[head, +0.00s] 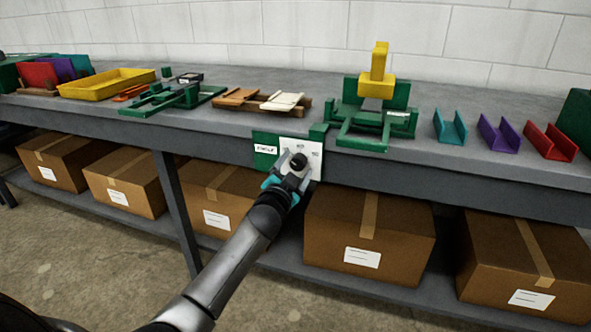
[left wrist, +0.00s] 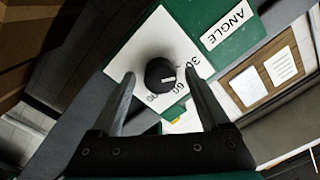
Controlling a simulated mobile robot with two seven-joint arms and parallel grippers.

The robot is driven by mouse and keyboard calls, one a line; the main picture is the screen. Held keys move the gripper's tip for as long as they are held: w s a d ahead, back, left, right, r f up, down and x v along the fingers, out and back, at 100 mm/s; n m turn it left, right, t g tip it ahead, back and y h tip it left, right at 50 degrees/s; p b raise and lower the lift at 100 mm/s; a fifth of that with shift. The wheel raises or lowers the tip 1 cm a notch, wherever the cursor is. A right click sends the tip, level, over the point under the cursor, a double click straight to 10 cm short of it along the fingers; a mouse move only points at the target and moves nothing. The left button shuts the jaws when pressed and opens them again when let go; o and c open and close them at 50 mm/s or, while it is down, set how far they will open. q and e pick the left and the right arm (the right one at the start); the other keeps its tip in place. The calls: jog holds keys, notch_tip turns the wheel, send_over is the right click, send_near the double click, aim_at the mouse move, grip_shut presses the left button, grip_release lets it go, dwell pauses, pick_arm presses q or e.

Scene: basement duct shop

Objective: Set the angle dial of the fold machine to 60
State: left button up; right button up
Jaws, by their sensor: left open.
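The angle dial is a black round knob (left wrist: 161,74) on a white plate (left wrist: 128,62), which also shows in the head view (head: 314,152) on the bench's front edge. The plate carries the numbers 30, 60 and 90, and a green panel beside it reads ANGLE (left wrist: 226,26). My right gripper is not in view.
A green fold machine (head: 372,128) with a yellow handle (head: 377,66) stands on the bench (head: 240,152) above the dial. Teal, purple and red channels (head: 548,143) lie to its right. A yellow tray (head: 105,92) is at left. Cardboard boxes (head: 368,225) fill the lower shelf.

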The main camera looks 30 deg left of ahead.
pick_arm(q)
grip_shut()
dwell(0.7)
